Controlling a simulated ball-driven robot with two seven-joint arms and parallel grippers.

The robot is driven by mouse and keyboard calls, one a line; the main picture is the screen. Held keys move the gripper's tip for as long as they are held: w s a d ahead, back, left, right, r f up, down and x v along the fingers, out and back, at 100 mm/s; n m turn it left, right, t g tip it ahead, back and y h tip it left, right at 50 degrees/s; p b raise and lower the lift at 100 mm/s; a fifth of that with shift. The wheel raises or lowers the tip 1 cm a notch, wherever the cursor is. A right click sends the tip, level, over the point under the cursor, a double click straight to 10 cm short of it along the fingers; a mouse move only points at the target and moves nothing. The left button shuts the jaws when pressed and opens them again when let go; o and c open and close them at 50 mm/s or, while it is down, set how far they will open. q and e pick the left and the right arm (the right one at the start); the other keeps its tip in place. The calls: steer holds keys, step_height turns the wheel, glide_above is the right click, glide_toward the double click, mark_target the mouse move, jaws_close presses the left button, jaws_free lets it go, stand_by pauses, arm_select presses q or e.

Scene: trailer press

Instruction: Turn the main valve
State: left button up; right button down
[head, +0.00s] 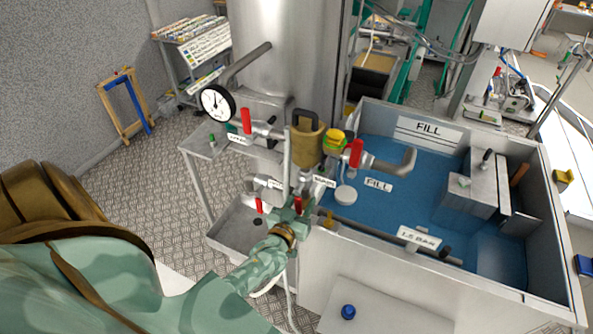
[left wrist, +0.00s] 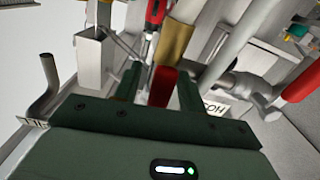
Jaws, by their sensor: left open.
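Several valves with red lever handles sit on the pipework in front of a large metal cylinder; I cannot tell which is the main valve. In the head view, one red handle (head: 246,121) is by the gauge. Another red handle (head: 356,153) is over the blue tank, and a third red handle (head: 258,205) is at lower left. My left gripper (head: 299,199) is at the lower middle of the pipework. In the left wrist view its open fingers (left wrist: 160,90) stand on either side of a red handle (left wrist: 162,85); contact cannot be told. My right gripper is not in view.
A round pressure gauge (head: 217,103) is at upper left of the pipework. A brass-coloured block (head: 307,137) stands above my gripper. The blue-floored tank (head: 428,130) lies to the right. A metal tray (head: 226,243) is at left. Another red handle (left wrist: 299,82) shows at right in the wrist view.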

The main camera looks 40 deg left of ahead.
arm_select(q)
steer(key=b+v, duration=0.1)
steer(key=v, duration=1.5)
steer(key=shift+s, duration=0.15)
steer(key=s+d+f+m+g+h+b, duration=0.1)
steer(key=s+d+f+g+b, duration=0.2)
steer(key=f, duration=0.7)
steer(key=s+d+f+m+g+h+b, duration=0.1)
steer(key=s+f+m+g+h, duration=0.15)
steer(key=s+f, duration=0.45)
steer(key=s+d+f+g+h+b, duration=0.1)
steer(key=s+d+f+g+b, duration=0.2)
steer(key=f, duration=0.9)
steer(key=s+f+m+g+b, duration=0.1)
steer(key=s+f+g+b, duration=0.1)
steer(key=s+f+b, duration=0.3)
steer(key=s+f+m+g+b, duration=0.1)
steer(key=s+f+g+b, duration=0.2)
steer(key=f, duration=0.8)
steer(key=s+a+f+m+g+b, duration=0.1)
steer(key=s+f+m+g+b, duration=0.1)
steer(key=s+f+b, duration=0.5)
step_height(320, 180, down, 2)
steer(key=shift+s+f+g, duration=0.1)
steer(key=shift+s+g, duration=0.35)
steer(key=shift+g, duration=0.1)
